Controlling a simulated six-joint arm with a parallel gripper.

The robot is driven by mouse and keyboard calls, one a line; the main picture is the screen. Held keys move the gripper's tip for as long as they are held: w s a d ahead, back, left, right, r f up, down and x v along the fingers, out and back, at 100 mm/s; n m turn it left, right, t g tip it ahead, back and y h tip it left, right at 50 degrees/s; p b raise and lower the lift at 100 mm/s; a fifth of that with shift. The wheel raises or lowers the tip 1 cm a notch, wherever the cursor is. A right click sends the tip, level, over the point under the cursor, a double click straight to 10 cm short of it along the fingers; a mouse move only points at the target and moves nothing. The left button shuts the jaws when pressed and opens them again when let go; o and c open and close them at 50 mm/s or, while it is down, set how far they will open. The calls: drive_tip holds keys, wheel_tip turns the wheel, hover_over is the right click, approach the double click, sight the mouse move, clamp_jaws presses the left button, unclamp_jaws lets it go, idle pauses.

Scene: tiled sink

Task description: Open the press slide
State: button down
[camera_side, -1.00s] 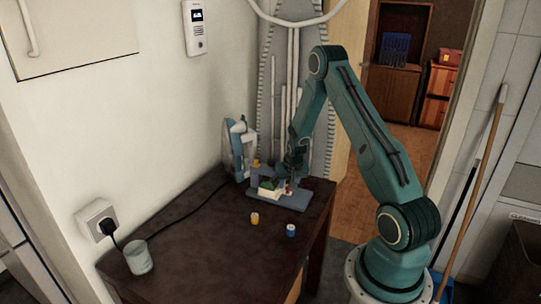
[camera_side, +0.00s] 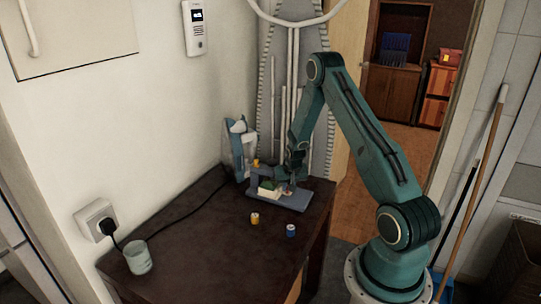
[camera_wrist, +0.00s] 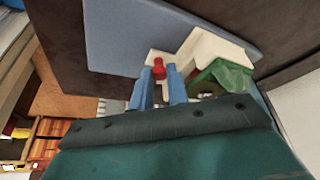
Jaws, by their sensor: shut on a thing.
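The press stands on a blue-grey base plate (camera_side: 293,203) at the far end of the dark table, with a cream block (camera_side: 268,191) and a green part (camera_wrist: 228,76) on it. A red knob (camera_wrist: 158,69) shows in the wrist view beside the cream block (camera_wrist: 207,48). My gripper (camera_wrist: 160,80) has its two blue fingers close on either side of the red knob and is shut on it. In the side view my gripper (camera_side: 290,183) reaches down to the right part of the press and hides the knob.
A glass (camera_side: 138,257) is at the near left; the mid-left tabletop is mostly clear.

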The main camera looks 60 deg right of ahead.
drive_tip(key=shift+s, duration=0.1)
drive_tip(key=s, duration=0.8)
drive_tip(key=shift+s+d, duration=0.1)
drive_tip(key=shift+s, duration=0.05)
drive_tip(key=c, duration=1.4)
unclamp_jaws()
drive_tip(key=shift+o, duration=0.2)
drive_tip(key=shift+r, duration=0.1)
drive_tip(key=v, duration=1.3)
drive_tip(key=shift+r, duration=0.3)
